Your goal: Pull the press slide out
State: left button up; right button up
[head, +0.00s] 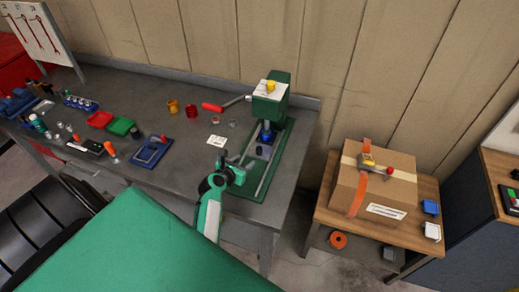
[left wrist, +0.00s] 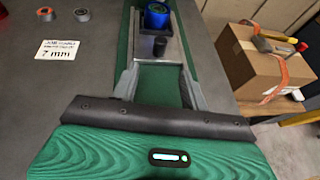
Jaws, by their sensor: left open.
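The green press (head: 270,103) stands at the right end of the grey workbench, with a green base and pale rails running toward me. Its slide (head: 261,147) sits under the press head and carries a blue round part (head: 266,134). In the left wrist view the slide (left wrist: 177,53) has a dark upright knob (left wrist: 160,46) at its near end, in front of the blue part (left wrist: 157,16). My left gripper (head: 236,166) is open at the near left of the slide. In the wrist view its fingers (left wrist: 160,78) are spread, with the knob ahead between them, apart from both.
A red press handle (head: 212,107) sticks out left. A white card (head: 216,141) reading 7 mm, metal rings and coloured trays (head: 120,126) lie on the bench. A cardboard box (head: 375,180) stands on a wooden table at right. Bare bench surrounds the card.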

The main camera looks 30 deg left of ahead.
aim_at(258, 152)
pick_arm(q)
jog(key=shift+x, duration=1.15)
jog(key=b+x, duration=0.3)
jog(key=x, duration=0.1)
jog(key=b+x, duration=0.4)
jog(key=x, duration=0.1)
jog(key=shift+f, duration=0.3)
jog(key=shift+b+x, duration=0.5)
jog(key=shift+x, duration=0.35)
jog(key=shift+w+r, duration=0.1)
jog(key=shift+r, duration=0.05)
grip_shut()
